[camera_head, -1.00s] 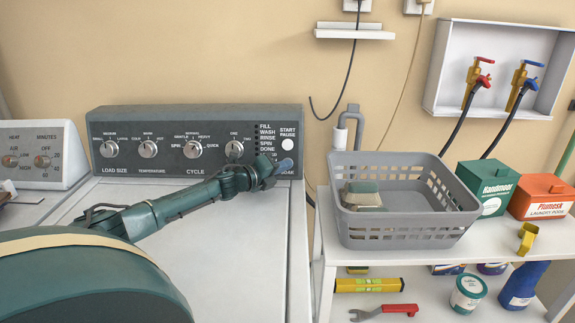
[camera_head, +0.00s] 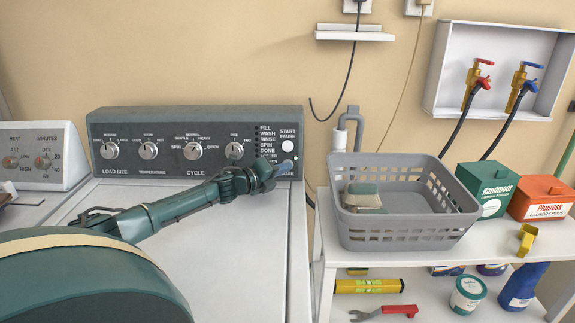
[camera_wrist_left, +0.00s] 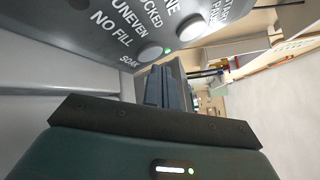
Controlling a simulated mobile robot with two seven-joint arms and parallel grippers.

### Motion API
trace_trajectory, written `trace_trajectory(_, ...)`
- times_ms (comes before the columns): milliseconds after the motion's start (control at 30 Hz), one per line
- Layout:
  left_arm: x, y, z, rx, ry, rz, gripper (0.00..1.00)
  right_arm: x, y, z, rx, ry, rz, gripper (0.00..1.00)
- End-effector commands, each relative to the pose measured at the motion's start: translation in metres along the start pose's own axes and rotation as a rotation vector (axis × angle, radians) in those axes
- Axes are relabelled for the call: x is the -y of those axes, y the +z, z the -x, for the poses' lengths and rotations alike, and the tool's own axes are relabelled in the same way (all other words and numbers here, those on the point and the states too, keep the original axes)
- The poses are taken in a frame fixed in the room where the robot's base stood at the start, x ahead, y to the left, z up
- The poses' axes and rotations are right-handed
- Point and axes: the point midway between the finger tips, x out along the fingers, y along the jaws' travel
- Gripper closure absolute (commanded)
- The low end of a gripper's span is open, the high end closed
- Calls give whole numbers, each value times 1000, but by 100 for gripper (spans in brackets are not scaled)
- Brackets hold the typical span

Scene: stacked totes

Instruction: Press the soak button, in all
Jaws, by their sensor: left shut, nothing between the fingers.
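The soak button (camera_wrist_left: 150,52) is a pale round button beside the word SOAK on the washer's dark control panel (camera_head: 130,124), seen in the left wrist view. A small green light (camera_wrist_left: 168,50) glows beside it. In the head view my left gripper hides the soak button. My left gripper (camera_head: 285,167) is shut and empty, its tip at the panel's lower right corner, below the white START PAUSE button (camera_head: 287,146). In the left wrist view its shut fingers (camera_wrist_left: 161,78) point at the soak button's edge; I cannot tell whether they touch it. My right gripper is out of view.
Panel dials such as the cycle knob (camera_head: 193,150) sit left of the gripper. A grey basket (camera_head: 400,236) stands on the white shelf to the right, near detergent boxes (camera_head: 487,190). The washer lid (camera_head: 225,250) is clear below my arm.

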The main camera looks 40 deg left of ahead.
Motion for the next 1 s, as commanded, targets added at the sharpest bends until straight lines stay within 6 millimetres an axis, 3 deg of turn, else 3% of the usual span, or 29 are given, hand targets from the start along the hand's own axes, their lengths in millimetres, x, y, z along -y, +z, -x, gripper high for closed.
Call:
trace_trajectory(367, 2, -2, 3, -1, 0, 0, 100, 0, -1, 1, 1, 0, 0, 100)
trace_trajectory(800, 23, -23, 32, -3, 1, 1, 100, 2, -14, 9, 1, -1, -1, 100)
trace_trajectory(1000, 26, -26, 36, 0, 0, 0, 100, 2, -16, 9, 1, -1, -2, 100)
